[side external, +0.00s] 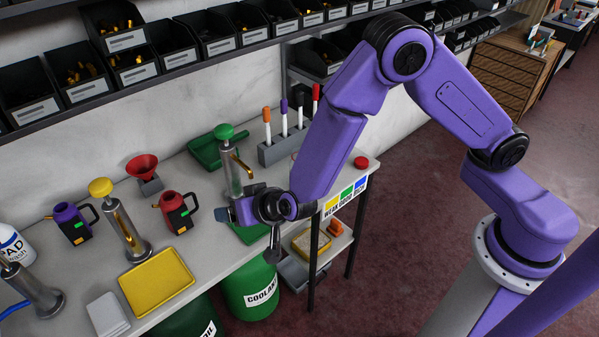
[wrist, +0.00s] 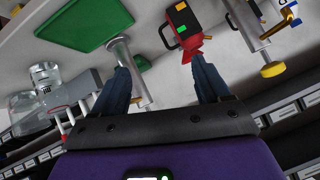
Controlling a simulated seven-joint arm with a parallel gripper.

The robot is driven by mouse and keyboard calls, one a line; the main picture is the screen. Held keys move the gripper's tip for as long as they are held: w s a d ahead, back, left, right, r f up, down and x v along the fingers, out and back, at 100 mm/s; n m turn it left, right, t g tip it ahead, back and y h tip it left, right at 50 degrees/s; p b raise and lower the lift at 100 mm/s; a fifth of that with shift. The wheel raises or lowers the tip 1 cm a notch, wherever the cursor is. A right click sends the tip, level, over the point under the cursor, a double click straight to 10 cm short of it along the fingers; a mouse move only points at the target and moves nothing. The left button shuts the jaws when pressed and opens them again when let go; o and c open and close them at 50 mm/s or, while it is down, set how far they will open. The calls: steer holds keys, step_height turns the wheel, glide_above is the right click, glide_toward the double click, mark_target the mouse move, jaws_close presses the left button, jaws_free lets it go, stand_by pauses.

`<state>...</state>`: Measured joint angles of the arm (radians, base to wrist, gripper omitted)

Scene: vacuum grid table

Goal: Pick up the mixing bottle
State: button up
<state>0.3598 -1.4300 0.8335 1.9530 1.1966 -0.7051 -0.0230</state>
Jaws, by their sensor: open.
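A clear, see-through bottle (wrist: 35,105) with a wide cap shows at the left edge of the wrist view; it looks like the mixing bottle. I cannot pick it out in the side view, where my arm covers part of the table. My gripper (side external: 232,212) is at the table's front right, close to the green-topped metal pump (side external: 232,172). In the wrist view my gripper (wrist: 165,72) has its two dark fingers spread, with nothing held between them. The bottle is outside the fingers, to the left of the left one.
The green tray (wrist: 78,22), red jug (side external: 177,213), red funnel (side external: 144,170) and yellow-topped pump (side external: 120,222) stand nearby. A marker rack (side external: 280,150) is at the back right. Parts bins (side external: 120,42) line the shelf above the table. A yellow tray (side external: 157,283) lies in front.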

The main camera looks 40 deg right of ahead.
steer(key=d+f+m+t+h, duration=0.1)
steer(key=d+f+m+h, duration=0.2)
steer(key=d+h, duration=0.45)
steer(key=d+f+m+t+h, duration=0.2)
steer(key=d+f+m+h, duration=0.15)
steer(key=d+h, duration=0.4)
steer(key=shift+f+x, duration=0.2)
steer(key=shift+x, duration=4.05)
steer(key=shift+f+x, duration=0.2)
steer(key=shift+x, duration=4.05)
steer(key=shift+s, duration=0.1)
jaws_close()
steer(key=shift+r, duration=0.25)
